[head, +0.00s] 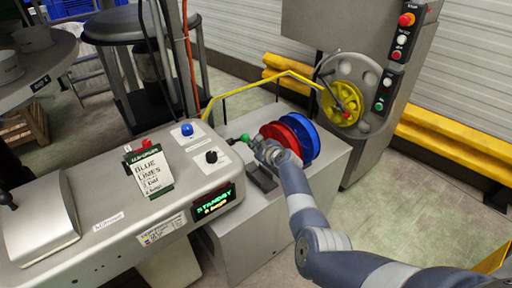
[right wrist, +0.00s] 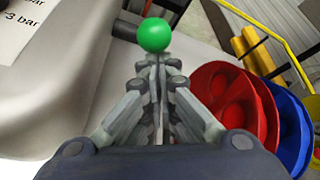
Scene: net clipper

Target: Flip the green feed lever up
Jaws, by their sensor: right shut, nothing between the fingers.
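The green feed lever's round knob (head: 244,138) shows at the right end of the grey machine, beside my right gripper (head: 262,148). In the right wrist view the green ball knob (right wrist: 154,35) sits just beyond the fingertips of the right gripper (right wrist: 155,62). The fingers are shut with nothing between them. The fingertips are very close to the knob; I cannot tell whether they touch it. The lever's stem is mostly hidden. My left gripper is not in view.
A red spool (head: 289,134) and a blue spool (head: 306,130) stand close beside the right gripper. The machine's display (head: 215,203) reads standby. A yellow handwheel (head: 343,103) and yellow arm (head: 260,83) are behind. The floor at right is clear.

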